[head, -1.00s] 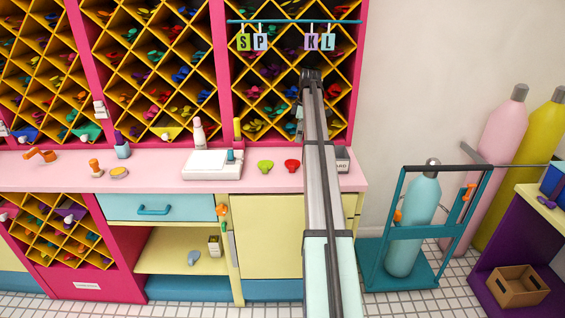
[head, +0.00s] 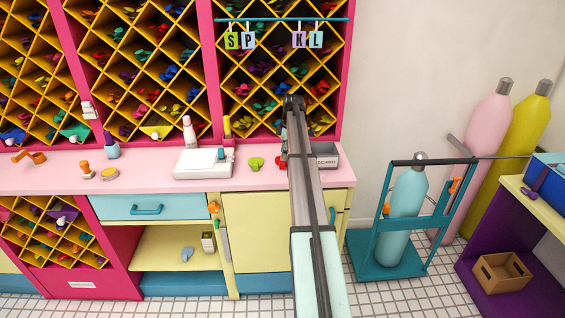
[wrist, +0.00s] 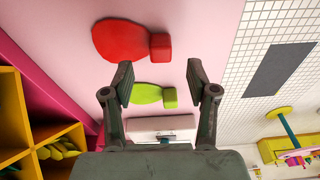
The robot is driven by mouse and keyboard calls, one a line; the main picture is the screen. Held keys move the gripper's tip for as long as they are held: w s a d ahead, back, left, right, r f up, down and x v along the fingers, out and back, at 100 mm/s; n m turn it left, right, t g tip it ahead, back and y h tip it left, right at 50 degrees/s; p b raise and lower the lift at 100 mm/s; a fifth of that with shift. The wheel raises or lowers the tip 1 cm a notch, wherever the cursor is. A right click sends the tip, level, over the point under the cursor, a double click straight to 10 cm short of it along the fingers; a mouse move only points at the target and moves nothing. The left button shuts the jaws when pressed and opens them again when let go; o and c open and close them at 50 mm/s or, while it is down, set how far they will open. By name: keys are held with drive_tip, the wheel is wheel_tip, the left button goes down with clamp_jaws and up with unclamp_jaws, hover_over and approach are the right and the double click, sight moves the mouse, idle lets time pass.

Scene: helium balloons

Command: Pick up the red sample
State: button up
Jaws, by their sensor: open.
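The red sample (head: 281,161), a flat red balloon shape, lies on the pink counter (head: 120,186). My arm's lower end partly covers it in the head view. In the wrist view the red sample (wrist: 120,42) shows whole, with its small square knob to the right. My gripper (wrist: 159,71) is open and empty above the counter. In the wrist view its fingertips are just below the red sample's knob and apart from it. A green sample (wrist: 145,93) shows between and beyond the fingers.
A white scale-like device (head: 203,163) stands left of the samples. A grey tray (head: 327,156) sits at the counter's right end, just right of my arm. A yellow lattice rack (head: 250,85) rises behind. A teal cylinder (head: 408,205) stands in a floor frame at right.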

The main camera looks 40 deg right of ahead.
sight(282, 162)
drive_tip(key=shift+w+a+f+p, duration=0.2)
drive_tip(key=shift+f+p, duration=0.45)
drive_tip(key=shift+f, duration=0.65)
drive_tip(key=shift+w+a+f+p, duration=0.15)
drive_tip(key=shift+f+p, duration=0.5)
drive_tip(key=shift+f, duration=0.65)
drive_tip(key=shift+s, duration=0.15)
drive_tip(key=c, duration=0.9)
